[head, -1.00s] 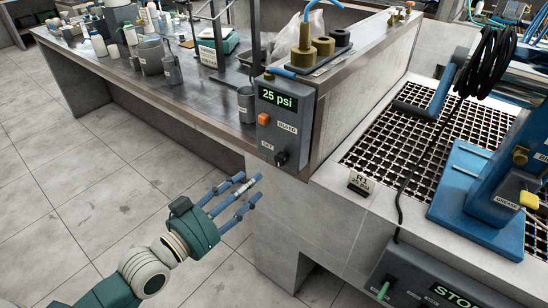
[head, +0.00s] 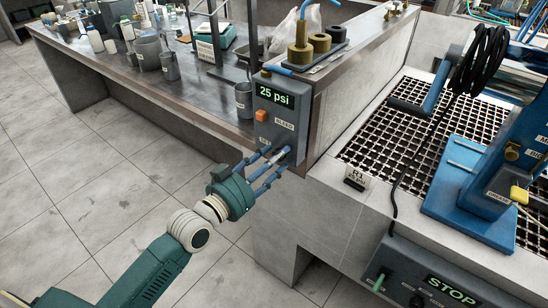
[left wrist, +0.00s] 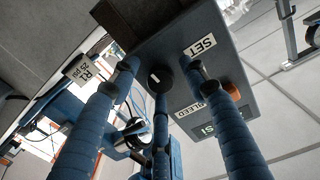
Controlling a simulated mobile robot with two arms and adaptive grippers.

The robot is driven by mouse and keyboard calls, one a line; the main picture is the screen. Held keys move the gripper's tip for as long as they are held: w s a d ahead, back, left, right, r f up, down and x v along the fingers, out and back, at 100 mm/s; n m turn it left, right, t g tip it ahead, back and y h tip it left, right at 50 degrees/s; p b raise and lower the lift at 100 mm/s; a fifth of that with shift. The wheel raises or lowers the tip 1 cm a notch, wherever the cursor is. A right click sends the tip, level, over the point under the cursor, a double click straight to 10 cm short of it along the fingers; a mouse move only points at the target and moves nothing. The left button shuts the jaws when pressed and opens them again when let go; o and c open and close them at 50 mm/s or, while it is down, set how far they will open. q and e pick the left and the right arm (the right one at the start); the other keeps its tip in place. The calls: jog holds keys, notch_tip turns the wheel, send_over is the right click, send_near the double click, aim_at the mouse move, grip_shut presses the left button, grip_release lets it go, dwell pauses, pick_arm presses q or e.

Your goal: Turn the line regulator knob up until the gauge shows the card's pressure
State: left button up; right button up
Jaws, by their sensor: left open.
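The grey regulator box (head: 283,125) is on the end of the bench; its green gauge display (head: 276,95) reads 25 psi. An orange button (head: 261,115) is beside the BLEED label. My left gripper (head: 278,157) is open, its blue fingers spread in front of the lower part of the box and hiding the knob in the head view. In the left wrist view the dark knob (left wrist: 161,78) with a white mark is between the fingertips, beside the SET label (left wrist: 200,45); contact is unclear.
A metal grating (head: 415,140) and a blue machine (head: 490,190) are to the right. A grey panel marked STOP (head: 440,287) is below. Cups and bottles stand on the bench (head: 190,88) at left. The floor at left is clear.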

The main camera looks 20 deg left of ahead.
pick_arm(q)
jog(key=c, duration=0.4)
grip_shut()
jog(key=shift+f+n+p, duration=0.1)
jog(key=shift+n+p, duration=0.55)
jog(key=shift+n, duration=0.45)
pick_arm(e)
jog(key=shift+s+r, duration=0.6)
jog(key=shift+s, duration=0.3)
pick_arm(q)
jog(key=shift+o, duration=2)
grip_release()
